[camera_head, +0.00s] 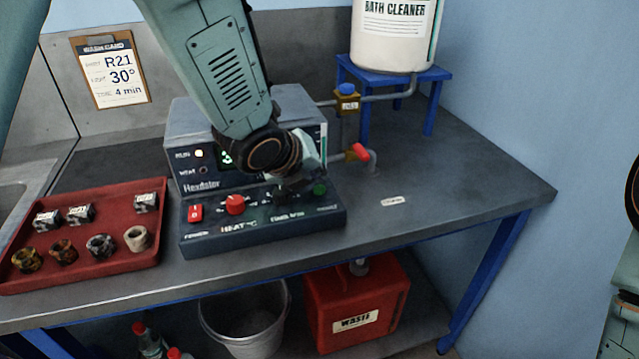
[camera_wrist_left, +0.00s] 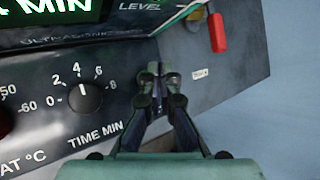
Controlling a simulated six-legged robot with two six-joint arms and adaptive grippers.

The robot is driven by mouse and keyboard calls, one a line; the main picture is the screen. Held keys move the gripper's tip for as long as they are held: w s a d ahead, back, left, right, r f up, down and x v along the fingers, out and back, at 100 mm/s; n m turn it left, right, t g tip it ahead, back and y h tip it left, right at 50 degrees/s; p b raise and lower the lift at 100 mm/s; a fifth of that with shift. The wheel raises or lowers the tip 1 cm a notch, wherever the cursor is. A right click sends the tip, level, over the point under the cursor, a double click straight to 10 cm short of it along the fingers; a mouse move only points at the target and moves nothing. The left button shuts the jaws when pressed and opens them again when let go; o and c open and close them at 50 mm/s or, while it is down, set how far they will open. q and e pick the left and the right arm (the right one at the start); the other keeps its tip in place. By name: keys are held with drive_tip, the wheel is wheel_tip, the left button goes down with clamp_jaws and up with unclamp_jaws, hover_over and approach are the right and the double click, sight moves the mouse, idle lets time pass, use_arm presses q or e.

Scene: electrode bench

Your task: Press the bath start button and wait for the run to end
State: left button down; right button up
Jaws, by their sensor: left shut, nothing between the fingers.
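The ultrasonic bath (camera_head: 190,125) stands on the bench, with a sloped control panel (camera_head: 262,234) in front. Its RUN lamp (camera_head: 199,153) is lit; the HEAT lamp (camera_head: 203,170) looks dark. A green button (camera_head: 320,188) is at the panel's right end. The time dial (camera_wrist_left: 85,97) and part of a lit display (camera_wrist_left: 45,8) reading MIN show in the wrist view. My left gripper (camera_head: 297,190) is shut and empty, just left of the green button in the head view. In the wrist view its fingertips (camera_wrist_left: 160,78) cover the button's place; I cannot tell whether they touch it. My right gripper is out of view.
A red tray (camera_head: 95,262) with several small parts lies left of the panel. A red switch (camera_head: 195,213) and red heat knob (camera_head: 235,204) are on the panel. A red-handled valve (camera_head: 358,152) and blue stand (camera_head: 432,76) are behind right.

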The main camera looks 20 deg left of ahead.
sight(317, 190)
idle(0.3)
use_arm(q)
wheel_tip(317, 190, up, 5)
drive_tip(key=p, duration=0.4)
drive_tip(key=shift+r, duration=0.1)
idle(0.7)
